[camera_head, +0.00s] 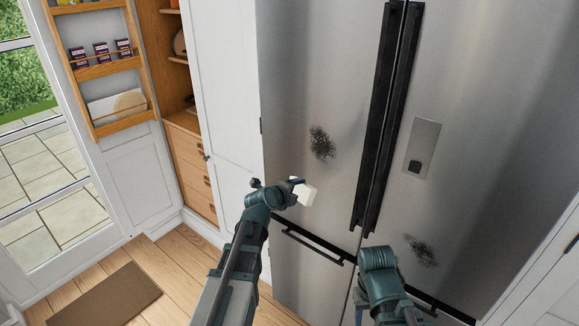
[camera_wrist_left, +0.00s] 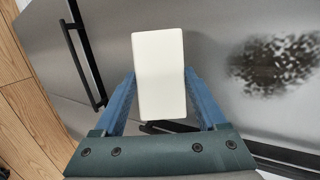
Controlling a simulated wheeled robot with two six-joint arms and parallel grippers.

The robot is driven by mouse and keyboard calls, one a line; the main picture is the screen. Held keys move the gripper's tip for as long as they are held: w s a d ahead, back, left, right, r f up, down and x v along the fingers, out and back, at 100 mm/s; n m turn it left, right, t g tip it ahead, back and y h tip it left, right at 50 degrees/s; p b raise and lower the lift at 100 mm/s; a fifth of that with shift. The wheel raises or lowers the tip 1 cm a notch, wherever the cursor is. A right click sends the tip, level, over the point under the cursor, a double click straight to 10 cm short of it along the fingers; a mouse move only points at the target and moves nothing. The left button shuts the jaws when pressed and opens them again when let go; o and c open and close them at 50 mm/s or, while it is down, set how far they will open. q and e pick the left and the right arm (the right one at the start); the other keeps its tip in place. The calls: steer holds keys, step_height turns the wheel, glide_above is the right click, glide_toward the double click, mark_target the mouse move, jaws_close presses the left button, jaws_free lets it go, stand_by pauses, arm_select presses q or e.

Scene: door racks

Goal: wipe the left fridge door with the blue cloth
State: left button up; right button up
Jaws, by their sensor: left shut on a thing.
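The left fridge door (camera_head: 315,80) is brushed steel, with a dark speckled smudge (camera_head: 322,143) at mid-height. The smudge also shows at the right of the left wrist view (camera_wrist_left: 275,65). No blue cloth is in view. My left gripper (camera_head: 294,190) is shut on a white rectangular block (camera_head: 306,193), which sits between the blue fingers in the left wrist view (camera_wrist_left: 159,72). The block is below and left of the smudge, near the door; I cannot tell whether it touches. Part of my right arm shows at the lower right; its fingers do not.
The right fridge door (camera_head: 480,110) carries another dark smudge (camera_head: 421,251) and a dispenser panel (camera_head: 422,148). Black vertical handles (camera_head: 385,120) stand out between the doors. A horizontal drawer handle (camera_head: 315,243) lies below. An open pantry door with racks (camera_head: 105,70) stands left, above a brown mat (camera_head: 105,296).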

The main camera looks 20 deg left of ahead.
arm_select(q)
steer(key=r+n+t, duration=0.1)
steer(key=r, duration=0.1)
steer(key=r+n+t, duration=0.1)
steer(key=r, duration=0.1)
steer(key=r+t, duration=0.1)
steer(key=shift+w+a+r+n+t+y, duration=0.1)
steer(key=shift+w+r+n+t+y, duration=0.2)
steer(key=shift+w+r+n+y, duration=0.1)
steer(key=shift+w+a+r+n+t+y, duration=0.1)
steer(key=shift+w+r+n+t+y, duration=0.4)
steer(key=shift+w, duration=0.45)
steer(key=shift+w+r+n+t+y, duration=0.15)
steer(key=shift+w+r+n+y, duration=0.2)
steer(key=shift+w+r, duration=0.45)
steer(key=shift+w+a+r+n+t+y, duration=0.1)
steer(key=shift+w+r+n+t+y, duration=0.3)
steer(key=shift+w, duration=0.65)
steer(key=shift+w+d, duration=0.35)
steer(key=shift+w, duration=0.55)
steer(key=shift+r, duration=0.1)
